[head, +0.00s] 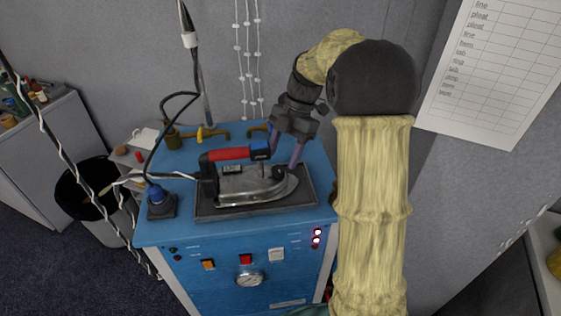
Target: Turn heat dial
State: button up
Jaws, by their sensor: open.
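A steam iron (252,184) with a red handle (229,154) lies on a dark rest plate (215,212) on top of a blue ironing station (160,232). A round gauge (249,279) is on the station's front panel.
The front panel has red and orange switches (208,264) and lit red lamps (317,236). Brass fittings (205,134) stand at the back of the station top. A dark bin (95,190) stands left. A grey wall is behind.

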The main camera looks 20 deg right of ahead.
aim_at(279, 168)
jog(key=x, duration=0.3)
jog(key=shift+w+f, duration=0.1)
jog(key=shift+f, duration=0.05)
jog(key=shift+w, duration=0.1)
jog(key=shift+a, duration=0.2)
jog(key=c, duration=0.5)
jog(key=shift+d, duration=0.15)
jog(key=c, duration=0.5)
jog(key=shift+s, duration=0.2)
